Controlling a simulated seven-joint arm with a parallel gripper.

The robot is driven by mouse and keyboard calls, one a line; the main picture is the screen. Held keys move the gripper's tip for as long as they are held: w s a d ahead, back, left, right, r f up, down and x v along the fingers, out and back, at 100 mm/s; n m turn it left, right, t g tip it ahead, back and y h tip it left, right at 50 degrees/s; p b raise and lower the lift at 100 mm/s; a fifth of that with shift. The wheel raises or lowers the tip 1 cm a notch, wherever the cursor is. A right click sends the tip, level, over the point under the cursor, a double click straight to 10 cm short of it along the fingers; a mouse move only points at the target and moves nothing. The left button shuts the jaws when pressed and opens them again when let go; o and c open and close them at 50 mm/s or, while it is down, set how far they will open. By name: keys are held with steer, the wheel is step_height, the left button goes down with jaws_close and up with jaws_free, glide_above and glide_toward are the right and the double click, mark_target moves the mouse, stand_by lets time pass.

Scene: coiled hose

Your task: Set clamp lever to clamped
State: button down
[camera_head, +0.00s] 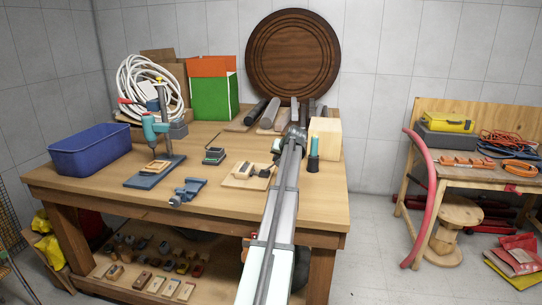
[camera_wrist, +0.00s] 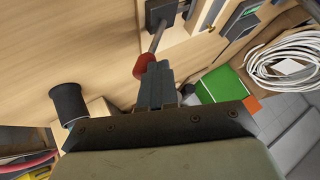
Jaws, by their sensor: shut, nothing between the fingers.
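The clamp (camera_head: 264,173) sits on a small wooden board (camera_head: 238,182) near the middle of the bench in the head view. In the wrist view its dark base (camera_wrist: 163,12) is at the top, with a thin metal lever (camera_wrist: 157,40) ending in a red knob (camera_wrist: 145,66). My gripper (camera_wrist: 159,68) is shut and empty, with its fingertips right beside the red knob. I cannot tell whether they touch. In the head view my arm hides the gripper's fingertips and part of the clamp's surroundings.
A dark cylinder (camera_wrist: 68,102) stands close by; it is the teal-and-black bottle (camera_head: 314,155) in the head view. A pale wooden block (camera_head: 325,138) is behind it.

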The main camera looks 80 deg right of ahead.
steer(key=shift+m+t, duration=0.3)
steer(key=shift+t, duration=0.5)
steer(key=shift+s+f, duration=1.5)
steer(key=shift+s+f, duration=0.1)
steer(key=shift+f, duration=0.1)
steer(key=shift+a, duration=0.1)
steer(key=w+r+v, duration=0.1)
steer(key=v, duration=1.1)
steer(key=shift+a+r, duration=0.15)
steer(key=shift+a, duration=0.3)
steer(key=shift+w, duration=0.15)
